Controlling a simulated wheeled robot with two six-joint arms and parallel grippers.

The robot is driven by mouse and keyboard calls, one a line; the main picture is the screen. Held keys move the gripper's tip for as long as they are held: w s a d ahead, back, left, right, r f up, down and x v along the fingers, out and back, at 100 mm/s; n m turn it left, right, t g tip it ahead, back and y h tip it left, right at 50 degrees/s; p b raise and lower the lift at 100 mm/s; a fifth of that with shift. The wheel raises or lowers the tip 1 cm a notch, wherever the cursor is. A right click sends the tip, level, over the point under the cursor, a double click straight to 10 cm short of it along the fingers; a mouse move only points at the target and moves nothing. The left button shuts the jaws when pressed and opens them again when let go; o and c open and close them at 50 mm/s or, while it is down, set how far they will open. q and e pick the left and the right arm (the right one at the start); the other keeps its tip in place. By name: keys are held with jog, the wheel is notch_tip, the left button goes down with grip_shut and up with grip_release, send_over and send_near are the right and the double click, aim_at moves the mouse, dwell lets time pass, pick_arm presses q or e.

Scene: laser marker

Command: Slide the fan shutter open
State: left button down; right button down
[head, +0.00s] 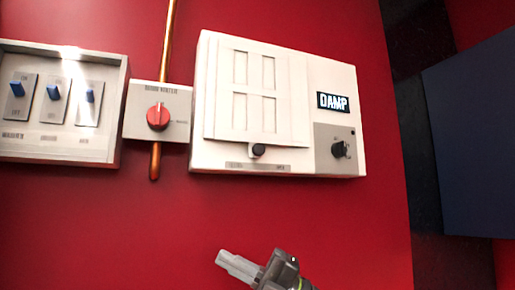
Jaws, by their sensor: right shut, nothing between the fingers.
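The fan unit (215,160) is a white box on the red wall, with a lit display (337,102) reading DAMP. The fan shutter (213,105) is a white sliding plate on its left part, over a panel with rectangular slots. A small black knob (258,150) sits at the shutter's lower edge, above a grey label strip (258,166). My right gripper (222,258) is below the fan unit, apart from it, pointing left. It is shut and empty. My left gripper is not in view.
A grey plate with a black dial (340,149) is right of the shutter. Left of the unit are a red rotary knob (158,116) on a copper pipe (155,162) and a box of blue switches (120,155). The wall below is clear. A dark panel (475,135) stands at right.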

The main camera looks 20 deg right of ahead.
notch_tip(320, 180, up, 9)
jog(key=s+a+n+h, duration=0.1)
jog(key=s+h, duration=0.1)
jog(key=h, duration=0.3)
jog(key=s+d+r+m+t+h, duration=0.5)
jog(key=d+r+h, duration=0.3)
jog(key=r, duration=0.3)
jog(key=shift+s+p, duration=0.25)
jog(key=shift+p, duration=0.2)
jog(key=shift+r, duration=0.1)
jog(key=shift+w, duration=0.1)
